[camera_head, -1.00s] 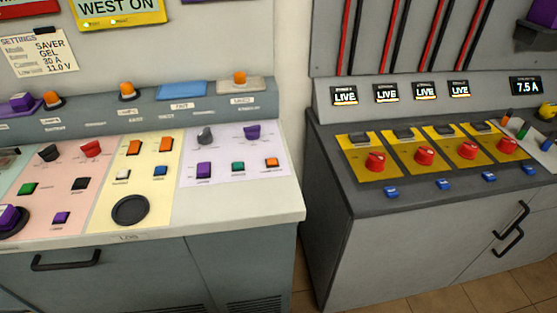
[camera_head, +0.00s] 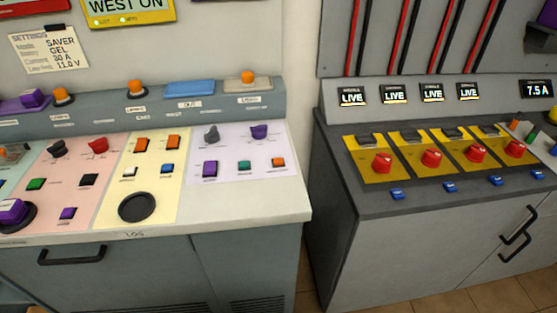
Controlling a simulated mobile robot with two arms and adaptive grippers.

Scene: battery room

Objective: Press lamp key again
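The left console (camera_head: 262,208) has coloured panels with several small keys; their labels are too small to read, so I cannot tell which is the lamp key. A green key (camera_head: 37,184), a black key (camera_head: 89,180) and a purple key (camera_head: 68,213) sit on the pink panel. White (camera_head: 129,172) and blue (camera_head: 167,169) keys sit on the yellow panel. Purple (camera_head: 210,169), teal (camera_head: 244,165) and orange (camera_head: 278,162) keys sit on the lilac panel. Orange domes like lamps (camera_head: 136,88) stand on the ledge above. Neither gripper is in view.
The right console (camera_head: 350,203) has red rotary switches (camera_head: 383,163), blue keys (camera_head: 397,194) and small displays reading LIVE (camera_head: 352,96). A meter (camera_head: 537,89) reads 7.5 A. A floor gap separates the consoles. Handles (camera_head: 71,255) stick out from the fronts.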

